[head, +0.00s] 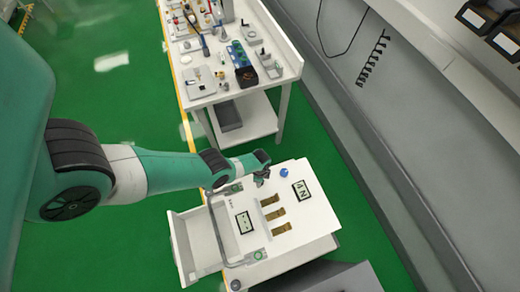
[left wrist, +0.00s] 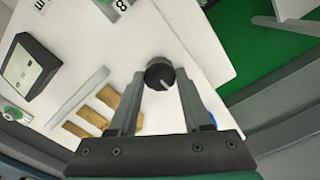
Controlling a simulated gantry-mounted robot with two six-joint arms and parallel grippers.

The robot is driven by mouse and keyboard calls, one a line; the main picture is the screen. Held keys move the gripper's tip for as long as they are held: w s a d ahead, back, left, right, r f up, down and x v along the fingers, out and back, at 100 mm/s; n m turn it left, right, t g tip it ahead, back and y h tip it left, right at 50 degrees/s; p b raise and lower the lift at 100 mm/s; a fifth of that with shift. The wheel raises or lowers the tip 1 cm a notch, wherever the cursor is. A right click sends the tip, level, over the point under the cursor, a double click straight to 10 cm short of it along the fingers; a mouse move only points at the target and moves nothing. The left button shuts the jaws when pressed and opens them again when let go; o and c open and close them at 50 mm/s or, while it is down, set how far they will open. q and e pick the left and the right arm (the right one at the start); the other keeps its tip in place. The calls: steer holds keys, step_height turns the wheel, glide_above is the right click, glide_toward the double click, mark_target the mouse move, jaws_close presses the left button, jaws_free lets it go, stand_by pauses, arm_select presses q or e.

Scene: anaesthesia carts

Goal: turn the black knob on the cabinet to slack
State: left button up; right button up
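The black knob (left wrist: 160,72) stands on the white cabinet top in the left wrist view, a pale line on its face. My left gripper (left wrist: 160,80) is open, one finger on each side of the knob. A gap shows between the knob and each finger, and I cannot tell how far the fingertips are above the panel. In the head view the left gripper (head: 262,178) is low over the upper edge of the cabinet (head: 318,222), and I cannot make out the knob there. My right gripper is not in view.
A blue button (head: 284,172) is close to the gripper. Two meters (head: 302,189) (head: 244,222) and brass-coloured strips (head: 274,213) are on the panel. A grey handle rail (head: 215,228) runs along the left side. A cluttered white table (head: 284,66) stands behind.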

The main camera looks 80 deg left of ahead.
arm_select(q)
jaws_close()
steer(key=shift+n, duration=0.5)
steer(key=n, duration=0.2)
steer(key=shift+n, duration=0.4)
steer(key=n, duration=0.4)
steer(key=shift+n+b, duration=0.3)
steer(key=shift+b, duration=0.05)
steer(key=n, duration=0.4)
steer(key=shift+n, duration=0.3)
steer(key=n, duration=0.4)
steer(key=shift+n, duration=0.4)
